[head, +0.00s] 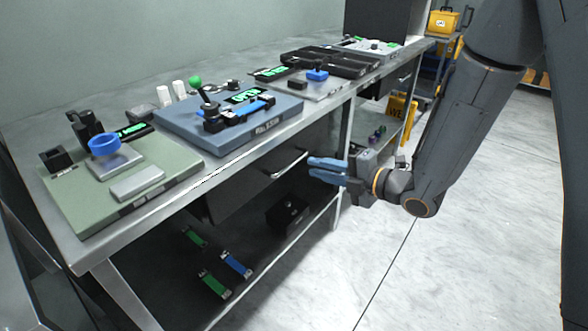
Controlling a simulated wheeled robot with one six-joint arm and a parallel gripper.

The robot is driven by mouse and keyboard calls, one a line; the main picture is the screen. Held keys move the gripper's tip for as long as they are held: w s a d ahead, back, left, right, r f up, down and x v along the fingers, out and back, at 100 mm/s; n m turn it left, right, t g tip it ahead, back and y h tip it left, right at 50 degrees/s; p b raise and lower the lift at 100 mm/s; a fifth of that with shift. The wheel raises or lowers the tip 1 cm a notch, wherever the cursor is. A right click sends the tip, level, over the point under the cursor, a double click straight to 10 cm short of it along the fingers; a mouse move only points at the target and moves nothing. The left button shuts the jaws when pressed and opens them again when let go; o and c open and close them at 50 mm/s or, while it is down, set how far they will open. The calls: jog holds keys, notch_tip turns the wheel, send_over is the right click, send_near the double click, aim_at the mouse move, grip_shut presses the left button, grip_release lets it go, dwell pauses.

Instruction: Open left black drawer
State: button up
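The left black drawer (245,187) hangs under the steel workbench, with a dark front that looks closed. Its silver bar handle (288,166) is on the upper right part of the front. My gripper (312,168) has two blue fingers, one above the other, with a narrow gap between them. The fingers point left toward the handle and sit just to its right, apparently apart from it. Nothing shows between them. A second black drawer (392,80) is farther back under the bench.
The bench top (222,92) holds a green board (75,207), a blue-grey board (190,132) and other devices. The lower shelf (262,262) carries a black box (287,212) and green and blue strips. Bench legs stand nearby. The floor (450,240) at right is clear.

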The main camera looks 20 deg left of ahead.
aim_at(294, 161)
jog(key=shift+n, duration=0.3)
jog(key=x, duration=0.8)
jog(key=shift+s+a+r, duration=0.2)
jog(key=shift+s+a, duration=0.05)
jog(key=shift+s, duration=0.1)
jog(key=shift+c, duration=0.3)
grip_shut()
